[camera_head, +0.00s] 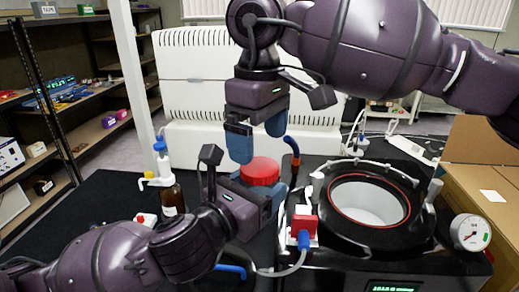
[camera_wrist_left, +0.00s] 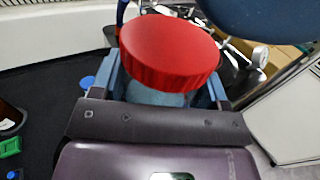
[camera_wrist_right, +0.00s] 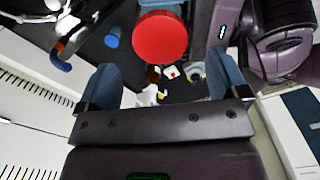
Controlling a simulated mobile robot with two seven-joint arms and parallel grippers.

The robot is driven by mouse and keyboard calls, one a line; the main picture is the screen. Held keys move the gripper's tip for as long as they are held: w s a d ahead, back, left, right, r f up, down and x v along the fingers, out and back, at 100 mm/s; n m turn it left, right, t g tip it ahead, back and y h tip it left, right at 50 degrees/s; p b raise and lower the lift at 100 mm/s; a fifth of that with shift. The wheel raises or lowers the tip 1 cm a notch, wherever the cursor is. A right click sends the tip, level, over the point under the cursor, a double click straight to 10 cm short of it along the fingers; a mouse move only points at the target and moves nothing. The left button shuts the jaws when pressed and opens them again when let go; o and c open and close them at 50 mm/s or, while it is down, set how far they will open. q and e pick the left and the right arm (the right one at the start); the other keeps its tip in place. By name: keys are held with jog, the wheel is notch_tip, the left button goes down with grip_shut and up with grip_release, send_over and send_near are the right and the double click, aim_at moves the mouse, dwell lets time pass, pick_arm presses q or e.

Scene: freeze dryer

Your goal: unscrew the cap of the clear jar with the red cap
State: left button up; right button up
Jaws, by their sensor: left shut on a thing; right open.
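The clear jar (camera_wrist_left: 155,96) is held upright, with its broad red cap (camera_head: 260,171) on top. In the left wrist view the cap (camera_wrist_left: 168,50) hides most of the jar. My left gripper (camera_head: 262,194) is shut on the jar's body below the cap. My right gripper (camera_head: 258,138) is open and points down just above the cap, with its blue fingers spread. In the right wrist view the cap (camera_wrist_right: 160,37) shows ahead of the open fingers, and nothing is between them.
The freeze dryer's round open chamber (camera_head: 370,201) is right of the jar, with a gauge (camera_head: 470,232) beside it. A brown bottle with a pump top (camera_head: 171,196) stands on the dark bench at left. A cardboard box (camera_head: 480,165) is at far right.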

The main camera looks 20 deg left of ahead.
aim_at(259, 166)
notch_tip(259, 166, up, 2)
jog(key=shift+w+t, duration=0.15)
jog(key=shift+t, duration=0.15)
jog(key=shift+c, duration=0.2)
jog(key=shift+r+m, duration=0.25)
jog(key=shift+m, duration=0.95)
jog(key=m, duration=0.4)
jog(key=shift+d+r, duration=0.1)
jog(key=shift+r, duration=0.1)
jog(key=m, duration=0.3)
jog(key=shift+r, duration=0.15)
jog(key=m, duration=0.7)
jog(key=shift+r, duration=0.1)
jog(key=m, duration=0.5)
jog(key=shift+m, duration=0.3)
jog(key=m, duration=1.3)
jog(key=shift+f, duration=4.1)
